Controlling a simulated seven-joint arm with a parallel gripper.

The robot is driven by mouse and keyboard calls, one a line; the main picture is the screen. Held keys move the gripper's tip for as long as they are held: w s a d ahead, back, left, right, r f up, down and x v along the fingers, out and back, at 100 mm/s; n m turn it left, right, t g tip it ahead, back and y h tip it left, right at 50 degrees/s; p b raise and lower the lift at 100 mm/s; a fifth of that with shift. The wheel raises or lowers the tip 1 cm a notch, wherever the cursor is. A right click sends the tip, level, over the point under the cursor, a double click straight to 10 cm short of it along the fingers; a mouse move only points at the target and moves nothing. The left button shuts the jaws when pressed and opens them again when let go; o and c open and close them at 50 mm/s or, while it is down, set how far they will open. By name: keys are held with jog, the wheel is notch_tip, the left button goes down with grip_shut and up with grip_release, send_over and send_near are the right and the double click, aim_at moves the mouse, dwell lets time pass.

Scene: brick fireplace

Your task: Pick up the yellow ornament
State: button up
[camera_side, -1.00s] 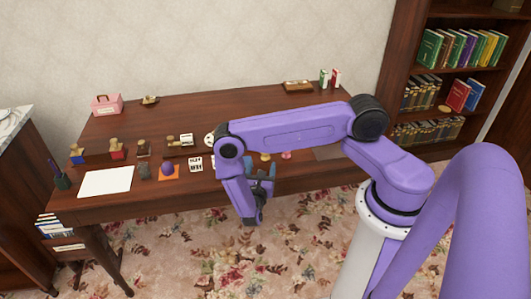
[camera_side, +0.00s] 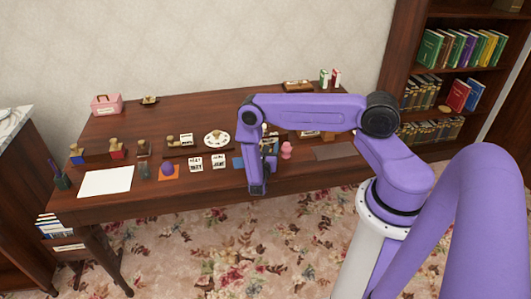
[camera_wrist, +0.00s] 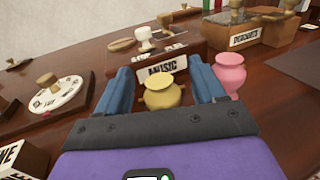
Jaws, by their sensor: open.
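The yellow ornament (camera_wrist: 162,95) is a small vase-like piece with a lidded or flared top. In the wrist view it stands on the desk between the two blue fingers of my gripper (camera_wrist: 167,88). My gripper is open, with a finger on each side of the ornament; I cannot tell whether either finger touches it. In the side view my gripper (camera_side: 258,183) is low at the desk's front edge, and my arm hides the yellow ornament.
A pink vase (camera_wrist: 230,74) stands close to the right finger; it also shows in the side view (camera_side: 287,150). A "MUSIC" box (camera_wrist: 165,64) is just behind the ornament. A round white dial (camera_wrist: 58,95) lies to the left. A stamp (camera_wrist: 145,39) stands farther back.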

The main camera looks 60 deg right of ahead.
jog(key=c, duration=1.1)
jog(key=shift+r, duration=0.1)
